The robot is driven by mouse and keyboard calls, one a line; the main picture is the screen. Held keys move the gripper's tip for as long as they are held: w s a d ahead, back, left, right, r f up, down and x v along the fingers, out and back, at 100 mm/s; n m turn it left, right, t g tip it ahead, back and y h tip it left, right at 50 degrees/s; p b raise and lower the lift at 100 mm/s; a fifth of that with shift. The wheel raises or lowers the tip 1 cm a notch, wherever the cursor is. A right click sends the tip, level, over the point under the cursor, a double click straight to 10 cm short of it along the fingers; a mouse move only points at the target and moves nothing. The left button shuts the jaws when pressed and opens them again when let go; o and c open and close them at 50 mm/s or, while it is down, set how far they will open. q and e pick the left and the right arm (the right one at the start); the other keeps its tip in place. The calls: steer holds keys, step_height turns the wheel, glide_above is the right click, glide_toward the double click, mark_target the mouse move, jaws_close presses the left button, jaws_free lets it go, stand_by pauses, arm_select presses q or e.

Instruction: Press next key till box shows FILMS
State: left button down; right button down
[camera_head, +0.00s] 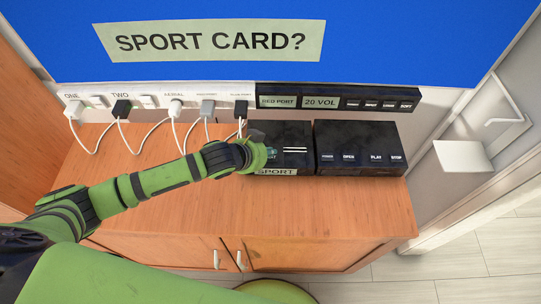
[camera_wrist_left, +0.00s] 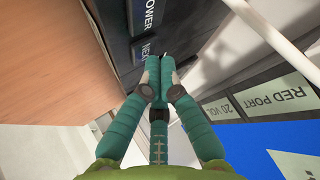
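A black box (camera_head: 295,134) stands on the wooden cabinet, with a pale label reading SPORT (camera_head: 275,171) at its front edge. The blue screen (camera_head: 400,40) above reads SPORT CARD?. My left gripper (camera_head: 269,152) is at the left part of this box and hides part of its front. In the left wrist view the left gripper's (camera_wrist_left: 160,66) teal fingers are closed together with nothing between them. Their tips are right beside the key label NEXT (camera_wrist_left: 143,50), with POWER (camera_wrist_left: 150,14) further up. I cannot tell whether they touch the key. My right gripper is not in view.
A second black box (camera_head: 362,140) with OPEN, PLAY and STOP labels stands to the right. A black bar (camera_head: 335,97) reading RED PORT and 20 VOL hangs below the screen. Plugs with white cables (camera_head: 121,112) line the back left. The cabinet's front top (camera_head: 300,205) is clear.

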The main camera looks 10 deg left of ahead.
arm_select(q)
steer(key=shift+f, duration=0.35)
stand_by(0.5)
stand_by(0.3)
steer(key=shift+r+p, duration=0.8)
steer(key=shift+p, duration=0.15)
step_height(320, 180, up, 5)
steer(key=p, duration=0.5)
steer(key=shift+r+p, duration=0.1)
steer(key=shift+p, duration=0.2)
stand_by(0.3)
